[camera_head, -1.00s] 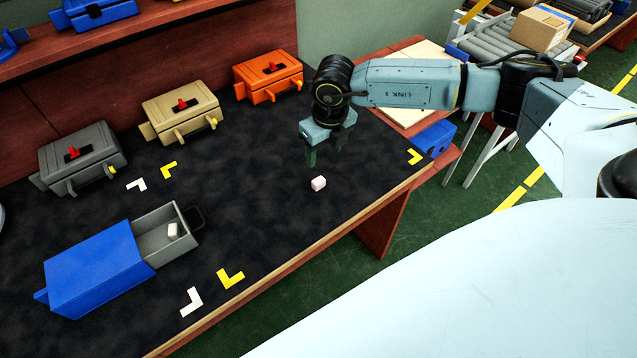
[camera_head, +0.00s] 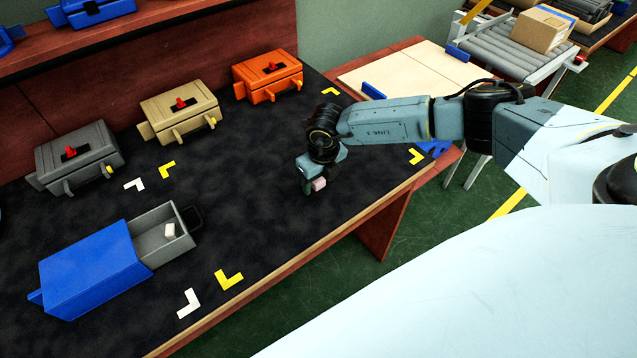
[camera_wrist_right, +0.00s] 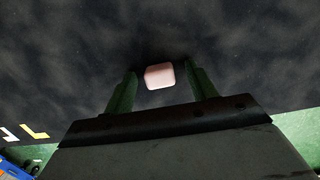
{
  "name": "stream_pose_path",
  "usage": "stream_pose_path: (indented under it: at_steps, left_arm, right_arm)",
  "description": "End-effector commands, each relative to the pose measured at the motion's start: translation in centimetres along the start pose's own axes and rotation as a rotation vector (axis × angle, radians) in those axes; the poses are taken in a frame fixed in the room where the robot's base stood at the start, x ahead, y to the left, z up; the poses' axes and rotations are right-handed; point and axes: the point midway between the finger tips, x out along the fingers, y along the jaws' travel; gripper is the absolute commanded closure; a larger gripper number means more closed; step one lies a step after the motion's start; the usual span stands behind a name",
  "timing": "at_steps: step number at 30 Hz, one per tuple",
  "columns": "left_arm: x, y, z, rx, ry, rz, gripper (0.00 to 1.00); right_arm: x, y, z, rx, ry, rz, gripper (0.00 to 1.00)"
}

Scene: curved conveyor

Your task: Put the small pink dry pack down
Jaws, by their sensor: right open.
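The small pink dry pack (camera_head: 319,184) is a pale pink block near the front right of the dark table mat. In the head view my right gripper (camera_head: 320,187) is low over the mat, with its fingers beside the pack. In the right wrist view the pack (camera_wrist_right: 159,76) shows between the tips of the two open fingers of the gripper (camera_wrist_right: 163,88), with gaps visible on both sides. I cannot tell whether the pack's underside touches the mat, but it looks to lie on it. My left gripper is not in view.
A blue box (camera_head: 95,268) with an open grey drawer (camera_head: 152,246) holds a small white block (camera_head: 169,230). Grey (camera_head: 78,158), tan (camera_head: 180,112) and orange (camera_head: 267,76) toolboxes stand along the back. The mat's middle is clear. A wooden edge (camera_head: 290,243) borders the front.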

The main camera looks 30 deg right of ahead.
Motion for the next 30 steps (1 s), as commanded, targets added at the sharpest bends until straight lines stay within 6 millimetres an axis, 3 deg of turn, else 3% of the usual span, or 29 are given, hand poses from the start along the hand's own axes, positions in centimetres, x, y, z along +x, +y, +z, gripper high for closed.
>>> stream_pose_path:
  at_steps: [3,15,23,30]
  left_arm:
    - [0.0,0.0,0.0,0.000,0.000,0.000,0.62]
    - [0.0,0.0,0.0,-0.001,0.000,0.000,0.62]
    - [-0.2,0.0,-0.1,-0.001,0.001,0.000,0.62]
    - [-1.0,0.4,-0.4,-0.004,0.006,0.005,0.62]
  right_arm:
    - [-0.1,0.0,0.0,0.000,0.000,0.000,0.46]
    - [-0.1,0.0,0.0,0.000,0.000,0.000,0.94]
    - [-0.9,0.0,0.1,0.001,-0.001,0.001,0.95]
    - [-5.4,-0.1,0.7,-0.001,-0.004,0.000,0.95]
